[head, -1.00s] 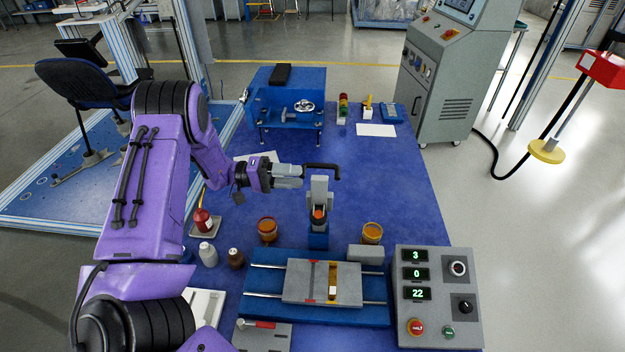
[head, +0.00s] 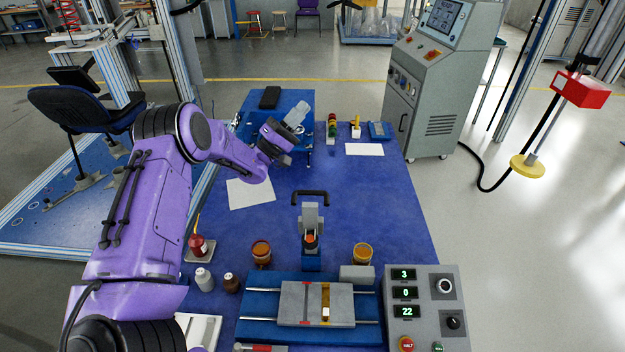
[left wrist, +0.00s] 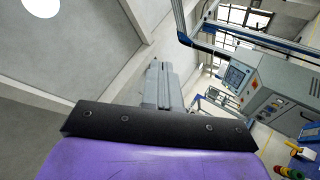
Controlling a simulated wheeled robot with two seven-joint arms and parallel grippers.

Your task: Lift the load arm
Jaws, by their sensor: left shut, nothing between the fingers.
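The load arm is not labelled. A rod with a red block (head: 581,90) and a yellow round pad (head: 527,166) hangs above the floor at the right in the head view. A grey clamp (head: 311,217) with a black handle (head: 310,193) stands upright on the blue table. My left gripper (head: 299,112) is shut and empty. It is raised over the back of the table, pointing up and right, well apart from the clamp handle and far from the yellow pad. Its fingers (left wrist: 160,86) also show shut in the left wrist view. My right gripper is out of view.
A control box (head: 427,310) with dials and buttons stands at the table's front right. A grey cabinet (head: 432,85) stands behind the table's right side. A sliding fixture (head: 260,303) lies in front of the clamp. The table's middle right (head: 380,205) is clear.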

